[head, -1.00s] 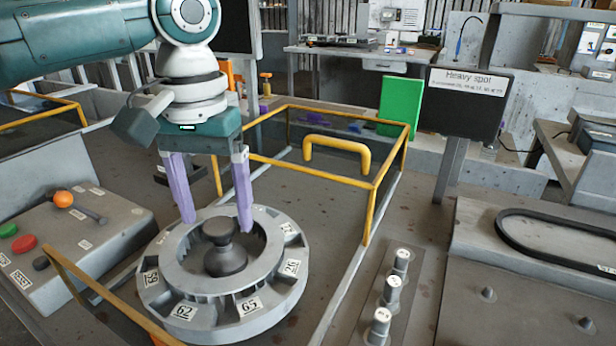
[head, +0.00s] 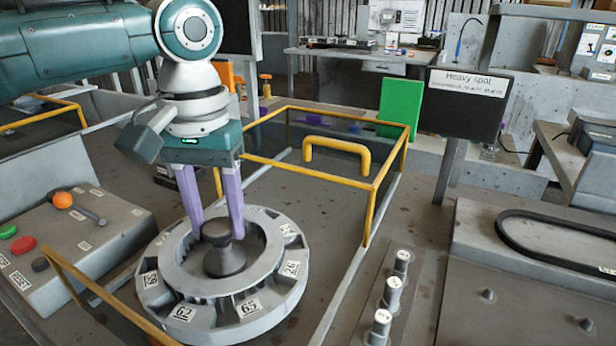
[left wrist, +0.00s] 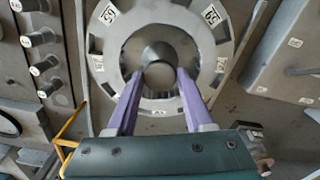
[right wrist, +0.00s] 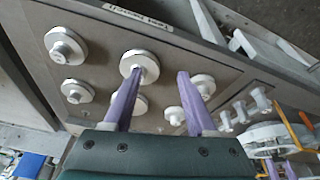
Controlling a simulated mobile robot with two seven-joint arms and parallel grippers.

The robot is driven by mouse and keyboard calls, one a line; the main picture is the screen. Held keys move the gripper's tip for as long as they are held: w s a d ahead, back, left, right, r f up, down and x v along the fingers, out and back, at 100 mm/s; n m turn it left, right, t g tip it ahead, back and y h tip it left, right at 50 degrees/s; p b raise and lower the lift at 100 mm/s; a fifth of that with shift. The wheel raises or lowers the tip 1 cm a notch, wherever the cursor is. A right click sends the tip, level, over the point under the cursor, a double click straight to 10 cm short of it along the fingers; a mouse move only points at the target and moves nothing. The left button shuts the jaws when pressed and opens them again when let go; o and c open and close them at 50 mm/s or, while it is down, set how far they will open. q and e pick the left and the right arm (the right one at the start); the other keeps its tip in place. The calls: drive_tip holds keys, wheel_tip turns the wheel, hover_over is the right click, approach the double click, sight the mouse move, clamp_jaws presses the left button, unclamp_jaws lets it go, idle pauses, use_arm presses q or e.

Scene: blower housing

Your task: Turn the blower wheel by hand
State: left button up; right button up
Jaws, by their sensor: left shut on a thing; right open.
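The grey blower wheel (head: 222,318) lies flat, with numbered labels such as 62 and 65 around its rim. A dark hub knob (head: 225,258) stands at its centre. My left gripper (head: 216,236) reaches down from above with its purple fingers on either side of the knob, shut on it. In the left wrist view the fingertips (left wrist: 159,72) flank the knob (left wrist: 158,55). My right gripper (right wrist: 155,75) is open and empty over a board (right wrist: 195,55) with round metal discs (right wrist: 138,63). It is not seen in the head view.
A yellow guard frame (head: 373,190) with a handle surrounds the wheel area. A control box (head: 70,245) with coloured buttons stands left. Several labelled pegs (head: 388,295) stand to the right of the wheel. A sign reading "Heavy spot" (head: 465,100) stands behind.

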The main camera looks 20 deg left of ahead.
use_arm(q)
clamp_jaws()
drive_tip(key=shift+r, duration=0.1)
use_arm(e)
drive_tip(key=shift+r, duration=0.15)
